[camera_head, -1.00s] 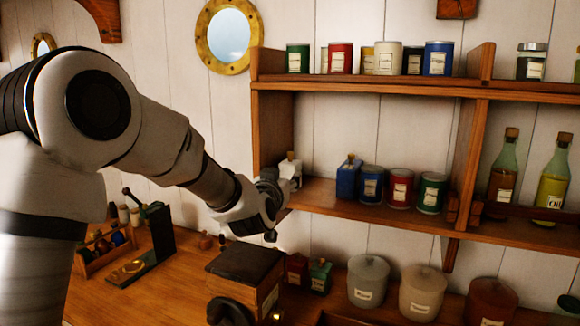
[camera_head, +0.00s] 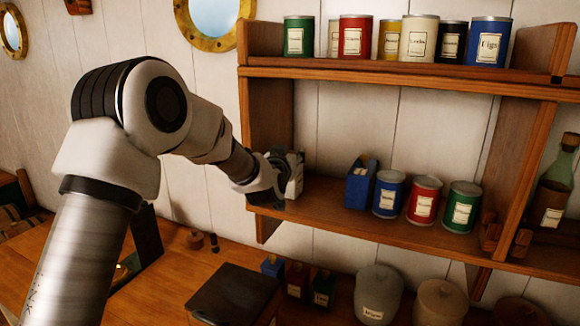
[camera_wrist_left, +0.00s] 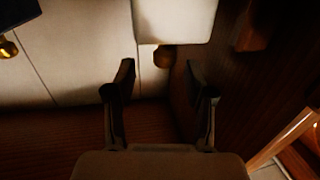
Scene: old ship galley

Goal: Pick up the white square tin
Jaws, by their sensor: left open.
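The white square tin (camera_head: 295,176) stands at the left end of the middle shelf, largely hidden behind my left gripper (camera_head: 278,180). In the left wrist view, which appears upside down, a pale block that looks like the tin (camera_wrist_left: 175,20) shows at the top, with a small brown knob pointing down. My left gripper (camera_wrist_left: 161,82) is open there, its two dark fingers apart and nothing held between them. The knob lies in the gap beyond the fingertips. I cannot tell whether a finger touches the tin. My right gripper is not in view.
A blue square tin (camera_head: 360,185) stands to the right on the same shelf (camera_head: 330,208), then round blue, red and green tins. The shelf's wooden side panel (camera_head: 267,120) is close on the left. An upper shelf with several tins (camera_head: 400,72) is above.

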